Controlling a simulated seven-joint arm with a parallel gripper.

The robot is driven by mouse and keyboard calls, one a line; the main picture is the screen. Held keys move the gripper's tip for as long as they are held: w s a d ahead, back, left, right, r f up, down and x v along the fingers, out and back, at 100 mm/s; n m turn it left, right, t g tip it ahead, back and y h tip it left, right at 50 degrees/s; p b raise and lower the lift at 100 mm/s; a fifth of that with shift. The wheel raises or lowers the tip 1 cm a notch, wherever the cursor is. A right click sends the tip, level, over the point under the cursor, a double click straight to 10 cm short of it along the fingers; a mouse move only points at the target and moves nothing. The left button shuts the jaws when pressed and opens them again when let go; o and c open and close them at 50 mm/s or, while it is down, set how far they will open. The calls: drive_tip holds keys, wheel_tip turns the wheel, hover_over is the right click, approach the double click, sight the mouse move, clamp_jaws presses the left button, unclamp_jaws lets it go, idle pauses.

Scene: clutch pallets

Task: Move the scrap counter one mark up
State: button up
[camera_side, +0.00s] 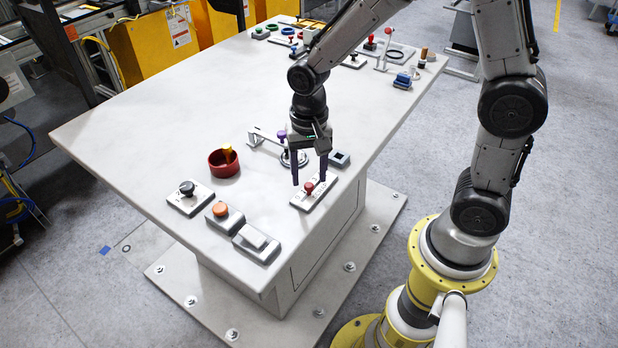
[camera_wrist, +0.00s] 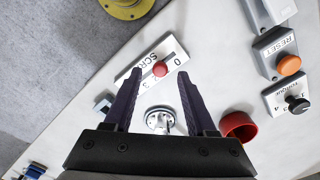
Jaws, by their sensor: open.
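The scrap counter is a pale plate (camera_side: 313,199) near the table's right edge, with a red round knob (camera_side: 309,188) on it. In the wrist view, the plate (camera_wrist: 172,46) shows the letters "SCR" and a row of digits, with 0 at the right end and 3 toward the left. The red knob (camera_wrist: 160,69) stands nearer the 0; its exact mark cannot be read. My gripper (camera_side: 309,181) points down over the plate, jaws open, one finger on each side of the knob. In the wrist view my gripper's fingertips (camera_wrist: 158,77) also flank the knob with gaps.
A black knob (camera_side: 187,187), an orange RESET button (camera_side: 220,209) and a grey rocker switch (camera_side: 256,243) stand to the left and front. A red bowl (camera_side: 222,166) and a purple-topped fixture (camera_side: 281,136) are close by. The table's middle left is clear.

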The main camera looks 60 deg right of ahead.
drive_tip(key=shift+f, duration=1)
clamp_jaws()
idle(0.8)
